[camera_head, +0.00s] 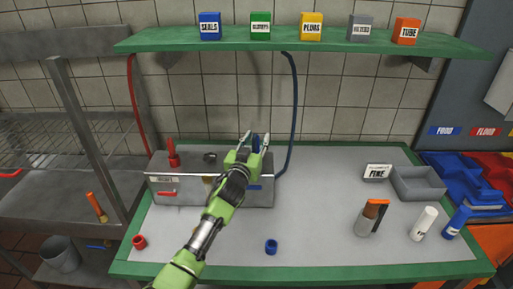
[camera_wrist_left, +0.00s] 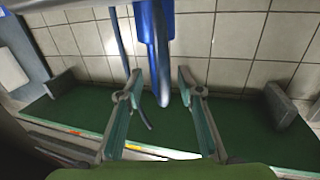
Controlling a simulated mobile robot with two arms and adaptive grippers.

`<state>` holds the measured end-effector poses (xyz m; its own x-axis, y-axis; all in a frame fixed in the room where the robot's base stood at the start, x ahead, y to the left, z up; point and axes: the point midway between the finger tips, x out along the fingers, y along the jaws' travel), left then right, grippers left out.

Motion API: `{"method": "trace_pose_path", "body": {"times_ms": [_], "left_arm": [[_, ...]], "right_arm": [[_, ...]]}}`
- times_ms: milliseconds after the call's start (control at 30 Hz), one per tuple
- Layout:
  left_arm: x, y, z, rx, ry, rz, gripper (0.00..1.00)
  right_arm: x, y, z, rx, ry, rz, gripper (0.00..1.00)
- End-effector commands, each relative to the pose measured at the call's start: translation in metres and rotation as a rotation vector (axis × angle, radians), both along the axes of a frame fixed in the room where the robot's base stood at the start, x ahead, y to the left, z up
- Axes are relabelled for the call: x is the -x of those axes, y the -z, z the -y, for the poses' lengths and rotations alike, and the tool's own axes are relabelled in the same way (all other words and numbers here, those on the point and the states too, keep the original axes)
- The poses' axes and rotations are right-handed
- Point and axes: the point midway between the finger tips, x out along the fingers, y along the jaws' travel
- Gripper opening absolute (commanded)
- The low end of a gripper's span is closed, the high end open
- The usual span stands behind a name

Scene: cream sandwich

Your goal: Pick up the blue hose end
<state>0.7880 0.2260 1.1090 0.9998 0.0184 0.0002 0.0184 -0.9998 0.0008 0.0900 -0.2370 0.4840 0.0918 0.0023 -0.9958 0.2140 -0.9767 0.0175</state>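The dark blue hose (camera_head: 293,110) hangs from the green shelf and curves down behind the metal box. A blue fitting (camera_head: 256,143), which looks like the hose end, stands at the right part of the box. My left gripper (camera_head: 254,138) is over it with one finger on each side. In the left wrist view the blue piece (camera_wrist_left: 152,25) comes down between the two spread fingers (camera_wrist_left: 160,76) of my gripper. Gaps show on both sides of it, so the gripper looks open. The lower end of the piece is partly hidden in the head view. My right gripper is not in view.
The metal box (camera_head: 180,192) carries a red fitting (camera_head: 173,155) at its left. A blue cap (camera_head: 271,246) and a red cap (camera_head: 139,242) lie on the table. A grey tray (camera_head: 420,195) and several bottles stand right. The green shelf (camera_head: 180,42) overhangs the back.

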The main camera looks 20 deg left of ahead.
Motion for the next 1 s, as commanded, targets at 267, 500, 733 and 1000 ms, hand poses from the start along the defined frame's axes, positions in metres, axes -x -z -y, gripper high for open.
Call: {"method": "trace_pose_path", "body": {"times_ms": [267, 500, 733, 1000], "left_arm": [[0.000, 0.000, 0.000, -0.001, 0.000, 0.000, 0.00], [0.000, 0.000, 0.000, -0.001, 0.000, 0.001, 0.00], [0.000, -0.008, 0.000, -0.003, 0.000, 0.004, 0.00], [0.011, -0.043, -0.001, -0.003, 0.000, 0.005, 0.00]], "right_arm": [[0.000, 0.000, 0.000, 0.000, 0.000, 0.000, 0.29], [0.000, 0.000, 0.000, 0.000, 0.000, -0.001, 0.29], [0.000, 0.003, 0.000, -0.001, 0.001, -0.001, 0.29], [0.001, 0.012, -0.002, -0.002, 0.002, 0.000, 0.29]]}}
